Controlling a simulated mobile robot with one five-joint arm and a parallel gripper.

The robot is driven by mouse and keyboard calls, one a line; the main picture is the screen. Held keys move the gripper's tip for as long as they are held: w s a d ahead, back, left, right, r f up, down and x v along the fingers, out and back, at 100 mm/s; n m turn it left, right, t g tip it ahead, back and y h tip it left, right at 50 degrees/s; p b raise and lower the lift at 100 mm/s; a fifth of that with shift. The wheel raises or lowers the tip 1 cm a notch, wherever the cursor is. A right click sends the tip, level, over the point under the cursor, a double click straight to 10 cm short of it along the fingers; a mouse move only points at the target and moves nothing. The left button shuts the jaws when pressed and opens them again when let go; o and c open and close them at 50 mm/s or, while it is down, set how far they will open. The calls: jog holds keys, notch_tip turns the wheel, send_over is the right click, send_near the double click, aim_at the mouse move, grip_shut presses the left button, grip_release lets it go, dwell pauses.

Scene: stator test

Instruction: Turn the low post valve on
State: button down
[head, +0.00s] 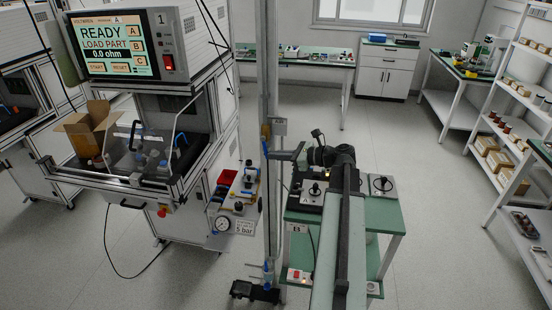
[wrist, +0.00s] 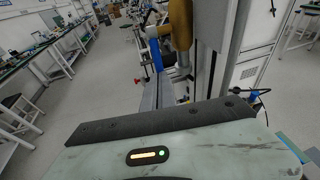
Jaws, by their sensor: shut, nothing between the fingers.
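A slim metal post (head: 271,215) stands in the middle of the head view. Low on it, near the floor, is a small fitting with blue parts, the low valve (head: 268,270); its lever angle is too small to read.
A test machine (head: 118,45) reading READY stands left, with a gauge panel (head: 235,200) on its side. Shelves (head: 520,110) line the right.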

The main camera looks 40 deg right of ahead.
jog(key=shift+w+a+f, duration=0.3)
jog(key=shift+w+f, duration=0.05)
jog(key=shift+f, duration=0.05)
jog(key=shift+f+b, duration=0.1)
jog(key=shift+b, duration=0.2)
dwell(0.3)
jog(key=f+v, duration=0.3)
jog(key=v, duration=1)
jog(key=shift+s+d, duration=0.4)
jog(key=shift+s, duration=0.2)
